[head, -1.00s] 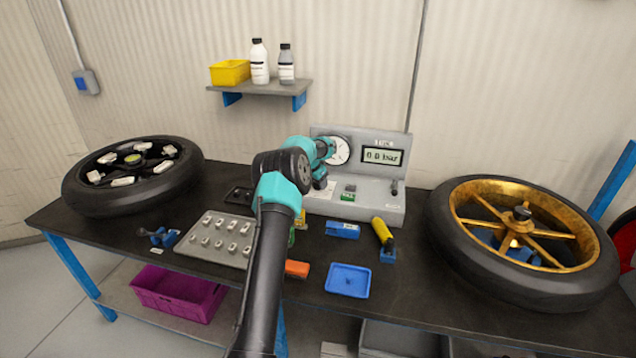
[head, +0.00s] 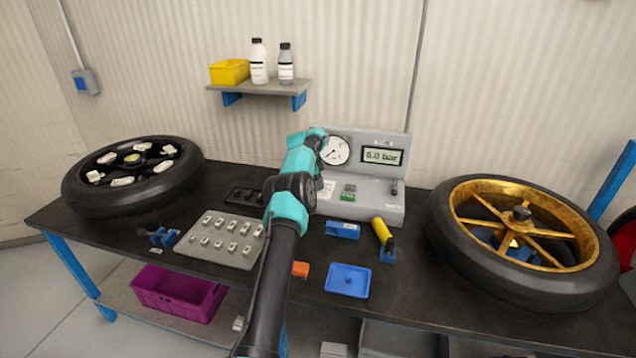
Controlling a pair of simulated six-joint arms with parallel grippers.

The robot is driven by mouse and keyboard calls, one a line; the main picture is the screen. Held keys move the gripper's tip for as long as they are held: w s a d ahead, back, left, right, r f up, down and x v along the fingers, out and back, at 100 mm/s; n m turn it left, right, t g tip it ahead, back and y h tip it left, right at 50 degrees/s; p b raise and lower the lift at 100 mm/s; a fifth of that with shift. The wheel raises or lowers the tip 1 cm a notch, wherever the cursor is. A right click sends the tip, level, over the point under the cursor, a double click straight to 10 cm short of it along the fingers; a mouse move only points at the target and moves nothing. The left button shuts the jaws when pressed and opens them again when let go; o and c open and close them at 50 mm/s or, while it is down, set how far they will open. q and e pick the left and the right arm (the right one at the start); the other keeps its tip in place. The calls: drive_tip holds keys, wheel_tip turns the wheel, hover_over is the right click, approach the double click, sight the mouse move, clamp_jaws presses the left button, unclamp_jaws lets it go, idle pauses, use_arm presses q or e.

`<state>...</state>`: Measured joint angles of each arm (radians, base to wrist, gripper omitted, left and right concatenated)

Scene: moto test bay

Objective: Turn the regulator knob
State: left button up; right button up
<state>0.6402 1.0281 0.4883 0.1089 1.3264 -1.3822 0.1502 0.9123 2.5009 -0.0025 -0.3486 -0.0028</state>
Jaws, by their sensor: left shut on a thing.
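The grey regulator panel (head: 385,205) stands at the back of the bench with a round white dial gauge (head: 335,150) and a display (head: 382,156) reading 0.0 bar. My left gripper (head: 319,142) is at the panel's left end, just beside the gauge. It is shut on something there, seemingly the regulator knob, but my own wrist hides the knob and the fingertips. My right gripper is not in view.
A tyre with a gold wheel (head: 470,255) fills the right of the bench, and a black wheel (head: 95,205) lies at the left. A parts tray (head: 180,248), blue tray (head: 335,290) and yellow-handled tool (head: 381,230) lie in front. A shelf (head: 262,88) hangs above.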

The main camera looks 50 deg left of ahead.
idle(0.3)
use_arm(q)
drive_tip(key=o, duration=0.9)
drive_tip(key=shift+o, duration=0.2)
